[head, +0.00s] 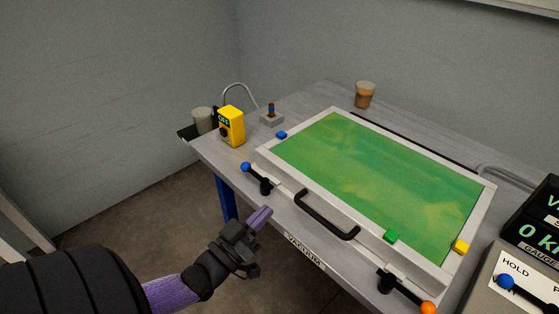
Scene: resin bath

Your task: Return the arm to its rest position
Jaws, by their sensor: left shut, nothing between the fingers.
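My left gripper (258,219) is shut and empty, with purple fingertips close together. It is in front of the table's near edge, below the blue-knobbed lever (257,177) and left of the black handle (326,215). It looks apart from both. My left arm comes in from the lower left. My right gripper does not show. The resin bath (375,185) is a white-framed tray with a green surface, on the grey table (306,104).
An orange-knobbed lever (405,292) stands at the near right, beside a control panel with a blue knob (505,282). A yellow box (231,126), a grey cup (202,120) and a brown cup (365,95) stand farther back. Bare floor (130,232) lies left of the table.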

